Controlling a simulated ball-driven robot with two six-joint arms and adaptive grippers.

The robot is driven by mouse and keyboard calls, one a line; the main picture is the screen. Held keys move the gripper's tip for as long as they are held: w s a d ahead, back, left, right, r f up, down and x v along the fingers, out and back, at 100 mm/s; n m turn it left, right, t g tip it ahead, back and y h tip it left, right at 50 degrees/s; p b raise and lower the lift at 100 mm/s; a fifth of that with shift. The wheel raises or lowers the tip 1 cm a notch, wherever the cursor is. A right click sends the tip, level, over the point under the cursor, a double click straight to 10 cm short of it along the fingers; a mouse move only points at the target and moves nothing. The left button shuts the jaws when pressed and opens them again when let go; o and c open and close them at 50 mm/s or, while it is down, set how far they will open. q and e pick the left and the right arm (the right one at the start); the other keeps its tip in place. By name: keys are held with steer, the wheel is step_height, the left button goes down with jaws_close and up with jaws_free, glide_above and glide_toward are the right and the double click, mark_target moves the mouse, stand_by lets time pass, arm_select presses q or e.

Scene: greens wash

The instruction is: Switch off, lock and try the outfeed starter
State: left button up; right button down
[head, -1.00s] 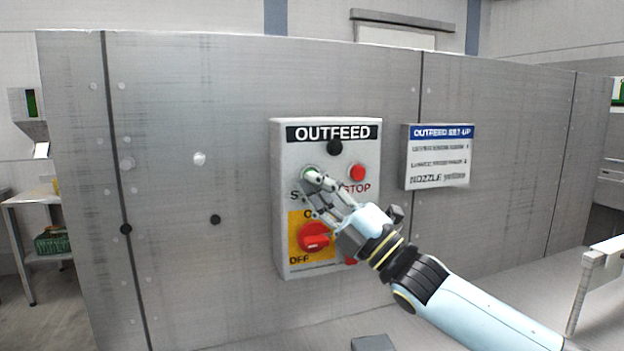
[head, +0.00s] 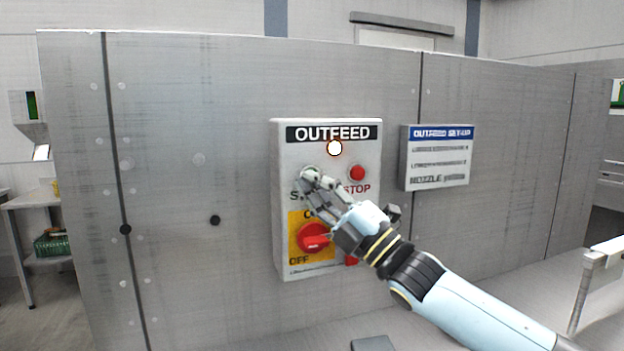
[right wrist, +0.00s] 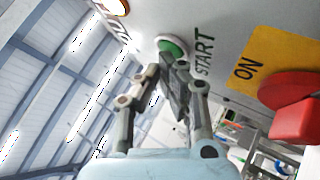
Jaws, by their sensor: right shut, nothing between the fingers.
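The outfeed starter (head: 291,150) is a pale box on a grey panel wall. Its lamp (head: 335,148) glows bright. The red stop button (head: 357,173) is uncovered. The red rotary switch (head: 313,237) sits on a yellow plate, partly behind my arm; I cannot tell its exact setting. My right gripper (head: 309,176) is shut and empty, its fingertips at the green start button (right wrist: 172,47), seemingly touching it. The right wrist view also shows the lit lamp (right wrist: 117,6), the yellow plate (right wrist: 262,62) and the red switch (right wrist: 296,108). No lock shows. My left gripper is out of view.
An outfeed set-up sign (head: 437,157) is on the wall right of the starter. A black knob (head: 215,220) is on the panel to the left. A green crate (head: 52,243) stands on a table's lower shelf at far left. A pale rail (head: 600,262) stands at right.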

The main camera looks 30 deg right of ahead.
stand_by(0.4)
steer(key=shift+s+a+p, duration=0.2)
steer(key=shift+s+p, duration=0.25)
steer(key=shift+s, duration=0.4)
steer(key=s+p, duration=0.1)
steer(key=s, duration=0.1)
steer(key=s+a+p, duration=0.1)
steer(key=s, duration=0.1)
steer(key=shift+s+a+p, duration=0.1)
steer(key=shift+s+p, duration=0.3)
stand_by(0.5)
